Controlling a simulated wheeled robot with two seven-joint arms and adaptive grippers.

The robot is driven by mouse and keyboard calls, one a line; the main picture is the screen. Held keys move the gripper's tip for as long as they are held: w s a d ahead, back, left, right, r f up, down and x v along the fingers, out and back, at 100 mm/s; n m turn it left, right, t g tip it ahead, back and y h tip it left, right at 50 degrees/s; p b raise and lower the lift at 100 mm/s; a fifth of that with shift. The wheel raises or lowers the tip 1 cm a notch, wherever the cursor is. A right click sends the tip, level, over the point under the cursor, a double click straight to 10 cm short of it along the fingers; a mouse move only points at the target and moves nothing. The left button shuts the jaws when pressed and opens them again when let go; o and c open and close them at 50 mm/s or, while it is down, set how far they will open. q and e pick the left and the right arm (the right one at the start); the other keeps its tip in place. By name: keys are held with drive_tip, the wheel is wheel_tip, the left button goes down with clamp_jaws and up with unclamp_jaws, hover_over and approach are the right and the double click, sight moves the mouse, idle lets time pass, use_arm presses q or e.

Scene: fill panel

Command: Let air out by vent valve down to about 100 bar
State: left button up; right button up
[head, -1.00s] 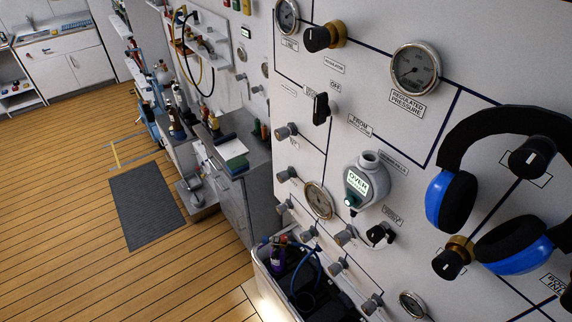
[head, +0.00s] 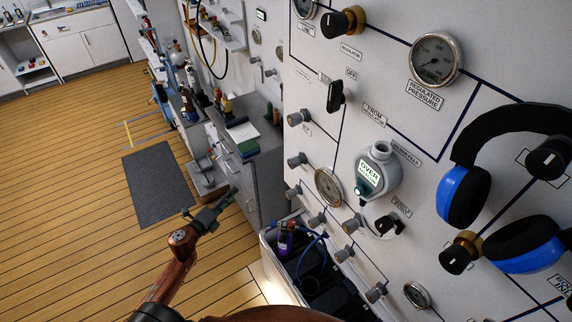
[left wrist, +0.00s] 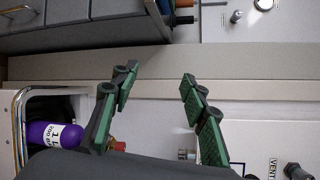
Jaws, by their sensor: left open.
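The white wall panel (head: 300,90) fills the right of the head view with gauges, knobs and dark lines. A grey display unit (head: 372,172) reading "OVER" is on it, beside a round gauge (head: 328,187). A black knob (head: 388,225) sits below the unit; its label is too small to read. My right gripper is out of view.
A tub (head: 266,243) with a purple cylinder (head: 286,238) and blue hose stands below the panel. Blue headphones (head: 462,195) hang at the right. Grey cabinets (head: 235,180) stand behind my left gripper. The wooden floor at left is open around a dark mat (head: 158,185).

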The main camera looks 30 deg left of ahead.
use_arm(q)
drive_tip(key=d+r+m+t+h, duration=0.15)
drive_tip(key=d+r+m, duration=0.25)
drive_tip(key=r, duration=0.4)
drive_tip(key=d+r+m+h, duration=0.2)
drive_tip(key=d+r+m, duration=0.2)
drive_tip(key=r, duration=0.4)
drive_tip(key=m+g+h, duration=0.2)
drive_tip(key=m+h, duration=0.3)
drive_tip(key=m, duration=0.7)
approach(290, 164)
drive_tip(key=x, duration=0.2)
drive_tip(key=p+x, duration=0.1)
drive_tip(key=x, duration=0.1)
drive_tip(key=p+x, duration=0.2)
drive_tip(key=x, duration=0.1)
drive_tip(key=shift+w+d+r, duration=0.15)
drive_tip(key=shift+w+r, duration=0.1)
drive_tip(key=shift+w, duration=0.1)
drive_tip(key=shift+w+d+f+n, duration=0.1)
drive_tip(key=shift+w+d+n, duration=0.2)
drive_tip(key=shift+w, duration=0.1)
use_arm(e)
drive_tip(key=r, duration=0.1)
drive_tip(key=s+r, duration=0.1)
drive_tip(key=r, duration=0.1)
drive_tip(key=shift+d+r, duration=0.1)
use_arm(q)
drive_tip(key=shift+c, duration=0.2)
